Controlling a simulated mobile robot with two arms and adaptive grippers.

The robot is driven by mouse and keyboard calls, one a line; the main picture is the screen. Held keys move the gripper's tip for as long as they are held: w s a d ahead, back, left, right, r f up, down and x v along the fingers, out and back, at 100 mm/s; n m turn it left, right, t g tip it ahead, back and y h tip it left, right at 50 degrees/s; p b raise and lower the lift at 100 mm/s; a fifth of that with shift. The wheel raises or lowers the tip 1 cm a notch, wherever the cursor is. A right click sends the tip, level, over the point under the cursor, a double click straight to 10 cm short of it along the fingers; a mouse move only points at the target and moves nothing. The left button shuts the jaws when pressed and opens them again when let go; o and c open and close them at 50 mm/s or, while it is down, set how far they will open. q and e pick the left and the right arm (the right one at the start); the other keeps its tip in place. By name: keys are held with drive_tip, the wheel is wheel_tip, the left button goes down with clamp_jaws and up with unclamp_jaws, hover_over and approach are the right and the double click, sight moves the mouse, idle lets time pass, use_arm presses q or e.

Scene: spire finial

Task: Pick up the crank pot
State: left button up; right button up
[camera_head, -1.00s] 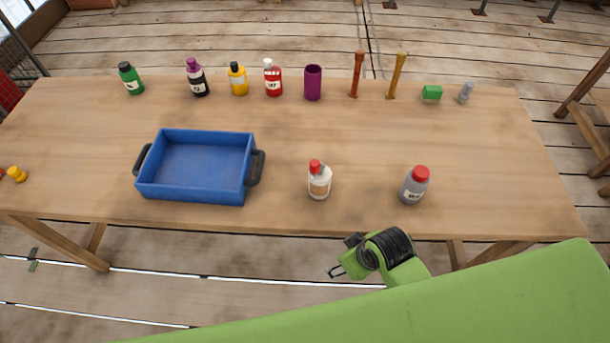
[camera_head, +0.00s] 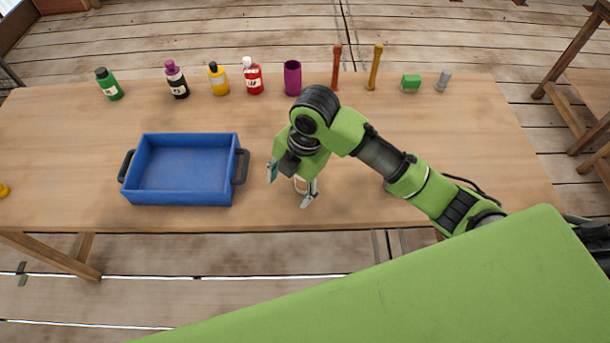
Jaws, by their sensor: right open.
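I cannot tell for sure which thing is the crank pot; no label is readable as that. My left gripper is not in view.
A blue tray (camera_head: 140,196) with black handles stands left of the gripper, empty. Along the back edge stand a green bottle (camera_head: 109,86), a purple-capped bottle (camera_head: 177,82), a yellow bottle (camera_head: 218,80), a red bottle (camera_head: 253,78), a purple cup (camera_head: 292,79) and several smaller things.

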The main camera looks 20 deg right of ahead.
drive_tip(key=w+d+r+n+g+h, duration=0.1)
drive_tip(key=w+d+r+n+h, duration=0.1)
drive_tip(key=w+d+r+n, duration=0.45)
drive_tip(key=shift+n, duration=0.25)
drive_tip(key=f, duration=0.2)
drive_tip(key=s+f+p, duration=0.1)
drive_tip(key=f, duration=0.4)
drive_tip(key=shift+s+a+p, duration=0.15)
drive_tip(key=shift+s+p, duration=0.15)
drive_tip(key=shift+s, duration=0.05)
drive_tip(key=f, duration=0.1)
drive_tip(key=f+p, duration=0.1)
drive_tip(key=f, duration=0.2)
drive_tip(key=shift+w+a+f+p, duration=0.2)
drive_tip(key=shift+w+a+p, duration=0.1)
drive_tip(key=shift+w+p, duration=0.1)
drive_tip(key=shift+f, duration=0.45)
drive_tip(key=c, duration=1.3)
